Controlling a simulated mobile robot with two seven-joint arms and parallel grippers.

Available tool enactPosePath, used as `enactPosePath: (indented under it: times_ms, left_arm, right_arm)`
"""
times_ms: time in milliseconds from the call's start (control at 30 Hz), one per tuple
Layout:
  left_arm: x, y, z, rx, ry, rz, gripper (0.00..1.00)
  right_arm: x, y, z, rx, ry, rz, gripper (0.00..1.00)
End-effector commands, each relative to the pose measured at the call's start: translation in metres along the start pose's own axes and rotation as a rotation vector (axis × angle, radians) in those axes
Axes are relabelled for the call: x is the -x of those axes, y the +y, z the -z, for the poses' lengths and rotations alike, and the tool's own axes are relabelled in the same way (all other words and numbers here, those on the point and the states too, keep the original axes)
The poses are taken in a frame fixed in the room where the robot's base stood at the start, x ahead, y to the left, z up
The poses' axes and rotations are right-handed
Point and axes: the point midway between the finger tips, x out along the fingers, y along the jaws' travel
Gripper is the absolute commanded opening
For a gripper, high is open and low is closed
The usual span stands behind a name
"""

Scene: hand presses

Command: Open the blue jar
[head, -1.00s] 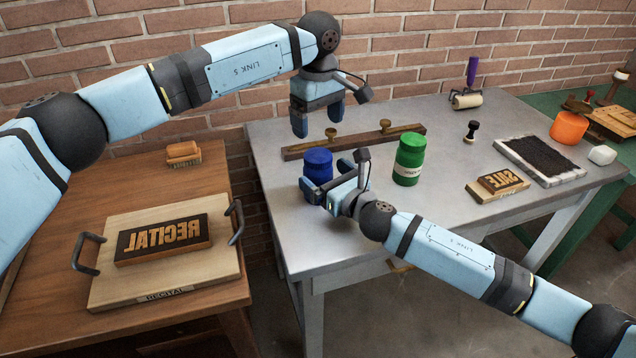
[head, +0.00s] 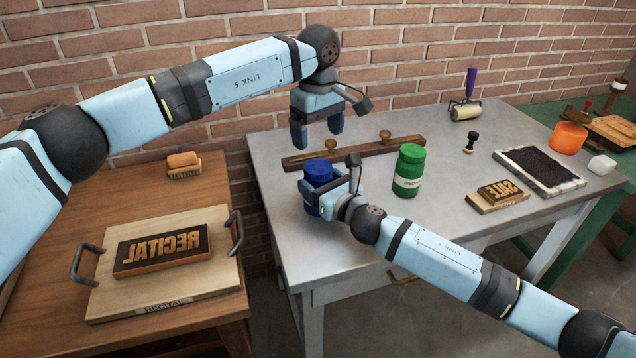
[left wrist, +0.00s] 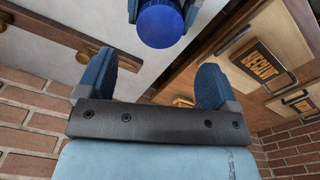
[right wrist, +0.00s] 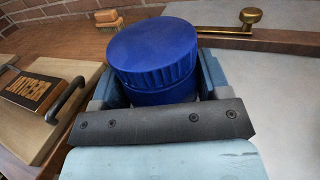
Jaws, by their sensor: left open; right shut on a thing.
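The blue jar (head: 318,173) stands near the left end of the grey table, with its ribbed blue lid on. My right gripper (head: 322,196) is shut around the jar's body from the front right. In the right wrist view the blue lid (right wrist: 153,52) fills the space between the fingers. My left gripper (head: 317,132) hangs above and behind the jar, pointing down, open and empty. In the left wrist view the jar lid (left wrist: 160,24) shows beyond the open fingers (left wrist: 152,85), apart from them.
A green jar (head: 409,171) stands right of my right gripper. A wooden bar with brass knobs (head: 353,151) lies behind the jars. A SUTE stamp block (head: 497,195) and a dark ink slab (head: 540,168) lie to the right. A RECITAL board (head: 165,290) lies on the wooden table.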

Motion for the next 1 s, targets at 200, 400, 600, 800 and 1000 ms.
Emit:
enactPosePath:
  times_ms: [200,400,600,800,1000]
  left_arm:
    - [0.001,0.000,0.000,-0.246,0.000,0.000,0.86]
    - [0.003,0.000,0.000,-0.654,0.000,-0.001,0.86]
    - [0.004,0.000,0.000,-0.987,0.000,-0.001,0.86]
    - [0.004,0.000,0.000,-1.145,0.000,0.000,0.86]
    - [-0.017,0.000,0.000,-1.165,-0.003,0.002,0.86]
  right_arm:
    - [0.000,0.000,0.000,0.000,0.001,0.000,0.04]
    - [0.000,0.000,0.001,0.000,0.001,0.000,0.04]
    - [0.000,0.000,0.001,0.000,0.001,0.000,0.04]
    - [0.000,0.000,0.001,0.000,0.001,0.000,0.04]
    - [0.000,0.000,0.001,0.000,0.001,-0.001,0.04]
